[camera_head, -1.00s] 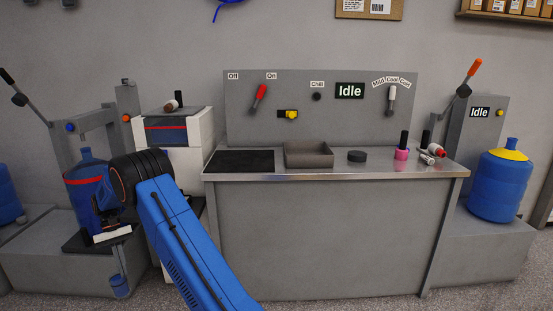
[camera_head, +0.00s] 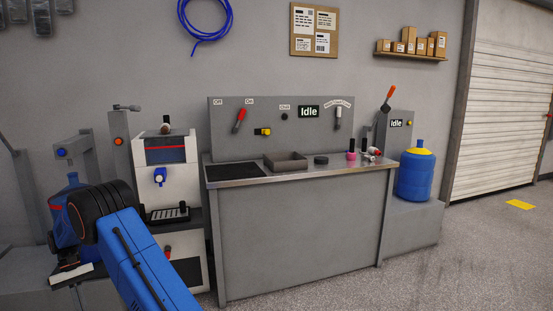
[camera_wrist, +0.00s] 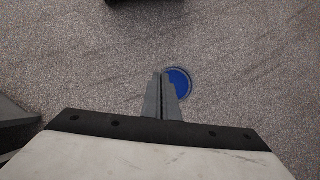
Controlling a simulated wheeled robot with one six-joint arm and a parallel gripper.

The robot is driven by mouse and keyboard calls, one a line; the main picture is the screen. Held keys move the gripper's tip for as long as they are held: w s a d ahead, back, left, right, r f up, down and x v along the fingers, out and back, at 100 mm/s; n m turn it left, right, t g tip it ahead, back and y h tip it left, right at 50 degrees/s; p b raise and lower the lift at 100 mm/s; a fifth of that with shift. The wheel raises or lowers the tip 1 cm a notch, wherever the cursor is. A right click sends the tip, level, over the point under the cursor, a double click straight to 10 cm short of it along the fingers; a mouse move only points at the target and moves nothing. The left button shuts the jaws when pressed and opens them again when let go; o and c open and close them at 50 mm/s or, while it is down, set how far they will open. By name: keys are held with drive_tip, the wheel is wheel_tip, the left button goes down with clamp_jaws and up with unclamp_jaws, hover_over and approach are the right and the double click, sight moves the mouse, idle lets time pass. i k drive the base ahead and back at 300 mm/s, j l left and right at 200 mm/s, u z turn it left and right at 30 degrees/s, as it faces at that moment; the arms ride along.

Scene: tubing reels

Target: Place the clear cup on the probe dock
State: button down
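My gripper (camera_wrist: 163,96) has its two fingers close together. At their tips, a round blue cup (camera_wrist: 181,82) shows from above, apparently pinched at its left side and held over the speckled floor. I cannot tell from its colour whether this is the clear cup. I cannot make out which thing is the probe dock.
A white dispenser (camera_head: 166,152) with a blue tap and drip tray (camera_head: 170,214) stands right of my arm. A grey bench (camera_head: 300,233) carries a black mat (camera_head: 235,170), an open grey tray (camera_head: 286,161) and small bottles. A blue jug (camera_head: 414,175) stands right. Floor at right is clear.

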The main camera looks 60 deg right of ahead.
sight(321, 158)
drive_tip(key=z, duration=1.5)
